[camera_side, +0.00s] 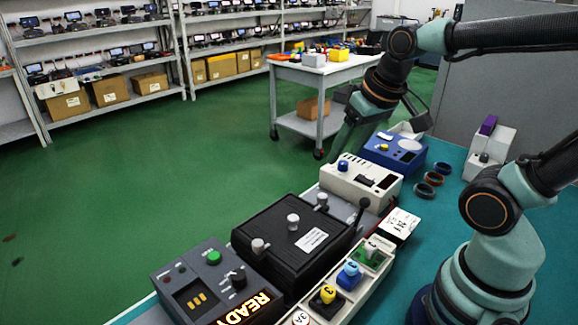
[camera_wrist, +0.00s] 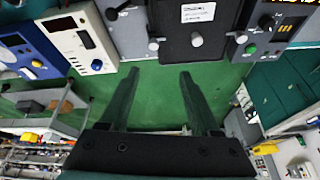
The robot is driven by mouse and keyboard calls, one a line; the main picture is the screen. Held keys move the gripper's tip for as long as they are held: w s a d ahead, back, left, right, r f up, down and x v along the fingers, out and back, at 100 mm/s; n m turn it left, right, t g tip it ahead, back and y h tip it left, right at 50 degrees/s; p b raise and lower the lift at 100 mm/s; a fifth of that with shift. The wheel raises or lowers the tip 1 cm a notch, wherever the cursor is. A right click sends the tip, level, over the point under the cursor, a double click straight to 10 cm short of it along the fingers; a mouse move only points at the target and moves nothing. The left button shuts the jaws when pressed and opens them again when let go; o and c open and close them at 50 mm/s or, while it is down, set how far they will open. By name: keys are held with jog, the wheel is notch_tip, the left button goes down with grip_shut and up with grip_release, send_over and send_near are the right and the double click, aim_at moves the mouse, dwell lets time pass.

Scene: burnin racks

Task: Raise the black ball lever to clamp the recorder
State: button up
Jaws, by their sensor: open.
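The black ball lever (camera_side: 364,203) stands up beside the black recorder (camera_side: 265,235), at its right end near the cream unit. Its ball also shows in the wrist view (camera_wrist: 112,14) at the top, left of the recorder (camera_wrist: 190,22). The recorder is a flat black box with a white label and pale knobs around it. My gripper (camera_side: 345,142) is behind the cream and blue units in the side view, apart from the lever. In the wrist view my gripper (camera_wrist: 159,72) is open and empty, with green floor between its fingers. The lever's lower part is hard to make out.
A cream unit (camera_side: 345,188) with a blue knob and a blue unit (camera_side: 385,150) stand right of the recorder. A dark panel (camera_side: 190,275) with a green button and READY sign stands left. A tray (camera_side: 375,275) of coloured knobs lies in front. Rings (camera_side: 425,190) lie on the teal bench.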

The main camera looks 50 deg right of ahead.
aim_at(367, 199)
jog(key=s+d+f+m+g, duration=0.2)
jog(key=d+f+m+g, duration=0.25)
jog(key=d+m, duration=0.55)
jog(key=shift+n+t, duration=0.25)
jog(key=shift+n, duration=0.45)
jog(key=f, duration=0.4)
jog(key=w+f, duration=0.1)
jog(key=f, duration=0.7)
jog(key=shift+w+f, duration=0.15)
jog(key=shift+w, duration=0.05)
grip_shut()
jog(key=shift+s, duration=0.15)
